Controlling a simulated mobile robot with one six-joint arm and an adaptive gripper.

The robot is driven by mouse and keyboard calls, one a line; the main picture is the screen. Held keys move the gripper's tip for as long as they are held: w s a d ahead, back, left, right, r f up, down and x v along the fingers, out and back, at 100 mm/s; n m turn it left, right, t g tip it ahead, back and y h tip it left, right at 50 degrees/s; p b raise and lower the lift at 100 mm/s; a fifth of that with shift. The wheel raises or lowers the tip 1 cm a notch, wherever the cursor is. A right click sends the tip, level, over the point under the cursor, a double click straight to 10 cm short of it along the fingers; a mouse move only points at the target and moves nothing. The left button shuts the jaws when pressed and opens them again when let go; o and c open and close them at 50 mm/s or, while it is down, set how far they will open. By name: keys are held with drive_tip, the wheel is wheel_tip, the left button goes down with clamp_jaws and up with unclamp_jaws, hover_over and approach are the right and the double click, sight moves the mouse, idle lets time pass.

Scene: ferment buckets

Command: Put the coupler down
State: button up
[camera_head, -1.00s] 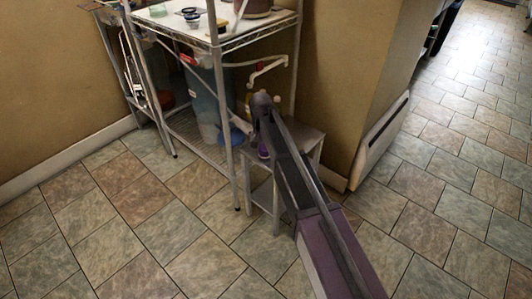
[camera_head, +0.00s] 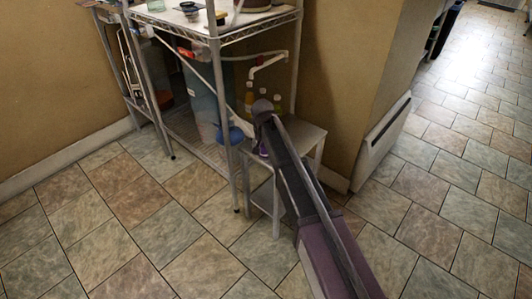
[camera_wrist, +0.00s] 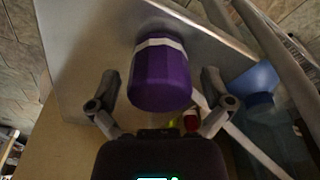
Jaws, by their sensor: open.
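A purple cylinder with a white band (camera_wrist: 160,78), which I take to be the coupler, stands on a grey stool top (camera_wrist: 85,60) in the wrist view. My gripper (camera_wrist: 160,84) is open, with one finger on each side of it and a visible gap on both sides. In the head view a bit of purple (camera_head: 263,149) shows beside my arm's end, over the small grey stool (camera_head: 305,137). My arm hides most of it and the fingers there.
A wire shelf rack (camera_head: 225,40) stands left of the stool, with a blue container (camera_head: 203,95) inside it. Small bottles (camera_head: 277,103) stand at the stool's back, below a white pipe (camera_head: 268,57). The tiled floor in front is clear.

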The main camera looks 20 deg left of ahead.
idle(0.6)
drive_tip(key=c, duration=1.2)
